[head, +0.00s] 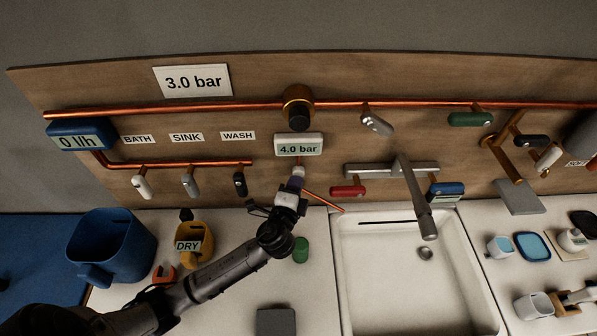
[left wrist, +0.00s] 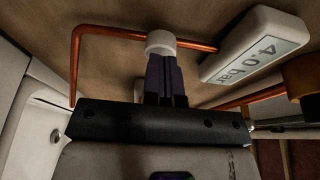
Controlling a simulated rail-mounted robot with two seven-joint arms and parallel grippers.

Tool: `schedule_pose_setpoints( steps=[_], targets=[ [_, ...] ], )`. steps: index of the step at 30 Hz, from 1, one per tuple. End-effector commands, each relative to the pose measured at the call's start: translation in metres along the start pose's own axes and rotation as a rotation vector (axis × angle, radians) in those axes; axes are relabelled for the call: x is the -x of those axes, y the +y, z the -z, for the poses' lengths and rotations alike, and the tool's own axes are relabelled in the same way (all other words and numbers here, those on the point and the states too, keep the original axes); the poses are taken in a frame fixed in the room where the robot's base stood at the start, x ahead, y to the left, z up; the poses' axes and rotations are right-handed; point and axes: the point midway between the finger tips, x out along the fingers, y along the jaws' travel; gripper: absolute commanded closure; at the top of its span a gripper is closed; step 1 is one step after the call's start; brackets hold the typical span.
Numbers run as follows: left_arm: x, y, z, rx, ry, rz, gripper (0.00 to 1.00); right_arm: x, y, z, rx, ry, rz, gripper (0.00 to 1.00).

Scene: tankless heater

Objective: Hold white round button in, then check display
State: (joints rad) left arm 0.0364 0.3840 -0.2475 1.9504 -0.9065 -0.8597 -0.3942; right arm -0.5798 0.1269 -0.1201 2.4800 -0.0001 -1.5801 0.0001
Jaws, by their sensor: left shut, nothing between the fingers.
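The white round button (head: 298,171) sits just below the display (head: 299,145), which reads 4.0 bar, in the head view. In the left wrist view the button (left wrist: 160,42) is a white round cap by a bent copper pipe, and the display (left wrist: 256,48) also reads 4.0 bar. My left gripper (head: 296,183) is shut and empty. In the left wrist view the purple fingertips of my left gripper (left wrist: 162,60) meet the underside of the button and appear to touch it. How far the button is pressed cannot be told. My right gripper does not show.
A brass knob (head: 298,104) is above the display on the copper pipe. A 3.0 bar sign (head: 193,81) is on the board. A red-handled valve (head: 348,191) and the faucet (head: 415,200) are to the right, over the white sink (head: 410,290). A green object (head: 300,250) stands near my arm.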

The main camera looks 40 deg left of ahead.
Motion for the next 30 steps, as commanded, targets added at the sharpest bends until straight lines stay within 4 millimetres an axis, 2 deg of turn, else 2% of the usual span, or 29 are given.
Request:
schedule_pose_setpoints(
  steps=[16,30],
  targets=[
    [-0.001,0.000,0.000,0.000,0.000,0.000,1.00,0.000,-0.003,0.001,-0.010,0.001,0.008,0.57],
    [-0.013,0.001,-0.004,0.000,0.000,-0.001,1.00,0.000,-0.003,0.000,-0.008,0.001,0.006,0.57]
  ],
)
